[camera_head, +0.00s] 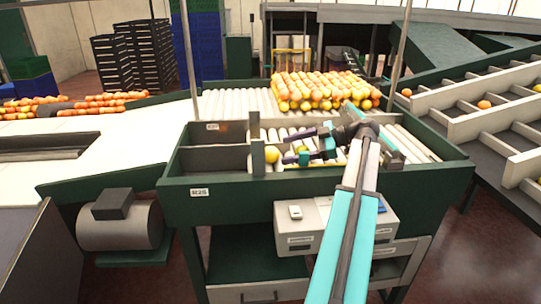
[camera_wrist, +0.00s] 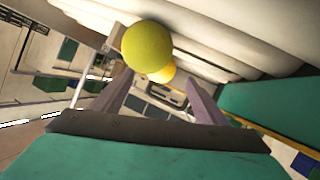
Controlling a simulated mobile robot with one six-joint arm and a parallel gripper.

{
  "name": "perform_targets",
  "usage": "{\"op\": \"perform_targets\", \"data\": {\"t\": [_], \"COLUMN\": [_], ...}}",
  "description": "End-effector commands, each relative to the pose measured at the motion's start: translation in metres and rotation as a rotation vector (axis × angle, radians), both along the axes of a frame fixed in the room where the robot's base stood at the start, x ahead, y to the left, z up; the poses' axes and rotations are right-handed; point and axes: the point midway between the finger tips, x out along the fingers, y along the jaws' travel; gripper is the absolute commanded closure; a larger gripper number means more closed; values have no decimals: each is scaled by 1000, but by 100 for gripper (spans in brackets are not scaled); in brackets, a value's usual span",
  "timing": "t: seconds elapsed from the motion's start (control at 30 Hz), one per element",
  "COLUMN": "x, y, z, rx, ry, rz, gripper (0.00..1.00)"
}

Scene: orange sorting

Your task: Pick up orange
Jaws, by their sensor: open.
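My gripper (camera_head: 286,149) reaches left over the roller bed, its two purple fingers apart. In the wrist view, my gripper (camera_wrist: 160,82) also shows its fingers spread. A yellow-green round fruit (camera_head: 272,154) sits beyond the fingertips, near a grey upright post. A second yellowish fruit (camera_head: 302,149) shows between the fingers in the head view, partly hidden. The wrist view shows a yellow-green fruit (camera_wrist: 147,45) large ahead of the fingers, partly covering a more orange-yellow fruit (camera_wrist: 163,75). I cannot tell whether a finger touches either fruit.
A grey post (camera_head: 257,158) and dark divider stand left of the rollers. The green bin wall (camera_head: 400,177) runs along the front. Many oranges (camera_head: 318,88) are heaped on the rollers behind. A sloped sorting rack (camera_head: 480,122) stands at right. The pale belt (camera_head: 120,150) at left is mostly clear.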

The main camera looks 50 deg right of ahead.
Motion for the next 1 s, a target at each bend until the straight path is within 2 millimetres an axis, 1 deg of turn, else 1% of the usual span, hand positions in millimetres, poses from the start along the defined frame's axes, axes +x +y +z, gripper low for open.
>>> {"op": "perform_targets", "data": {"t": [0.17,0.33,0.6,0.73,1.0], "x": [3,15,36,40,40], "y": [3,12,25,26,26], "z": [0,-4,-16,-19,-19], "rx": [0,1,1,0,0], "ry": [0,0,0,0,-1], "rz": [1,1,0,-1,-2], "gripper": [33,33,33,33,33]}}
